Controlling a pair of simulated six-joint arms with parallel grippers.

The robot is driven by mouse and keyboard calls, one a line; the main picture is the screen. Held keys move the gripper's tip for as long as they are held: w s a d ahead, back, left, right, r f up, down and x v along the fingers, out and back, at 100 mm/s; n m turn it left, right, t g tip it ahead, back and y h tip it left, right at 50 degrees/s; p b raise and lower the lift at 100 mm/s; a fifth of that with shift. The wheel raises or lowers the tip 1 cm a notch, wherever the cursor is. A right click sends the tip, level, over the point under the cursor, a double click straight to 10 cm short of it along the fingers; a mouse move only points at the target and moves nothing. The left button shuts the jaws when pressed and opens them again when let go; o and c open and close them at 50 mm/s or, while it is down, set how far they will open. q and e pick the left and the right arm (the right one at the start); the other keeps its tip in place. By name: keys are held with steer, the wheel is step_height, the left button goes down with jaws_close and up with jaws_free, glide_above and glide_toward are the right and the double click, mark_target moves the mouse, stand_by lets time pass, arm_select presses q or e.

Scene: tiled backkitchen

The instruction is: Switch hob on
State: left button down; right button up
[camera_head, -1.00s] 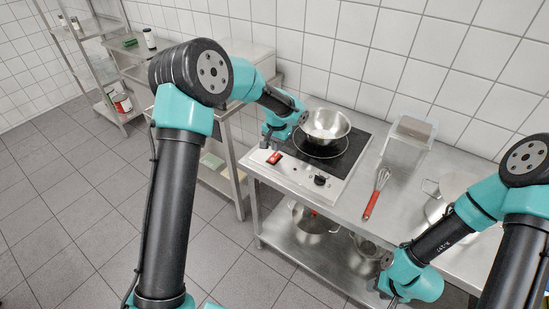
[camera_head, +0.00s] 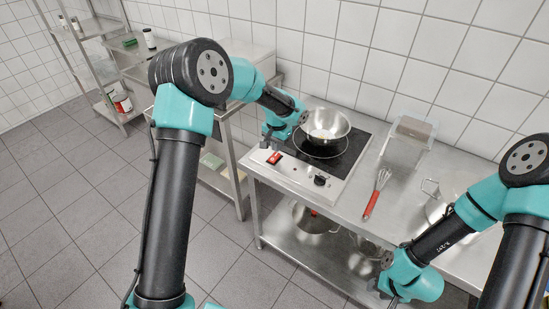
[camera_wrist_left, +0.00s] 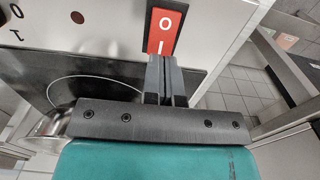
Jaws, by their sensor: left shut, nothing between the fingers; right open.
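The hob (camera_head: 343,163) is a black glass plate with a light front panel, set on a steel table. Its red rocker switch (camera_head: 274,158) sits at the panel's left end. In the left wrist view the switch (camera_wrist_left: 167,27) shows a white O and, nearer my fingers, a white I. My left gripper (camera_head: 265,146) is shut and empty. In the left wrist view its fingertips (camera_wrist_left: 166,60) are at the I end of the switch; I cannot tell whether they touch it. My right gripper (camera_head: 392,302) is open, low at the table's front, far from the hob.
A steel bowl (camera_head: 326,128) stands on the hob, close to my left wrist. A black knob (camera_head: 320,180) is on the panel, right of the switch. A red-handled whisk (camera_head: 376,195) and a clear container (camera_head: 406,148) lie to the right. Pots (camera_head: 314,218) stand on the lower shelf.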

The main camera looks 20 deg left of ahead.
mark_target(277, 154)
arm_select(q)
steer(key=shift+f, duration=1.35)
stand_by(1.4)
steer(key=shift+r, duration=0.1)
steer(key=shift+r, duration=3.45)
